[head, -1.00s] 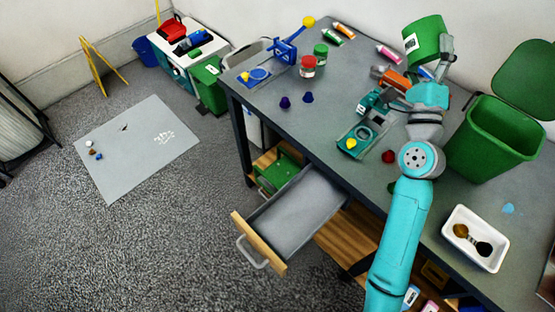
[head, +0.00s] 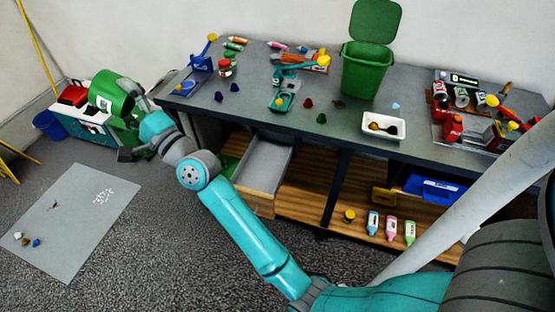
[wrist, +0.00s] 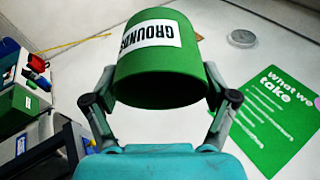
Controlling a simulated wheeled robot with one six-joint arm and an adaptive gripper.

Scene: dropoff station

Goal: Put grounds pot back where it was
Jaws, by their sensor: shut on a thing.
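My gripper (wrist: 160,88) is shut on the green grounds pot (wrist: 160,70), with one finger on each side of it. The pot has a white label reading "GROUNDS", upside down in the wrist view.
The workbench (head: 330,110) holds toys, a lidded green bin (head: 366,68) and a white tray (head: 383,134). Its drawer (head: 262,163) is pulled out. A grey mat (head: 75,220) lies on the floor.

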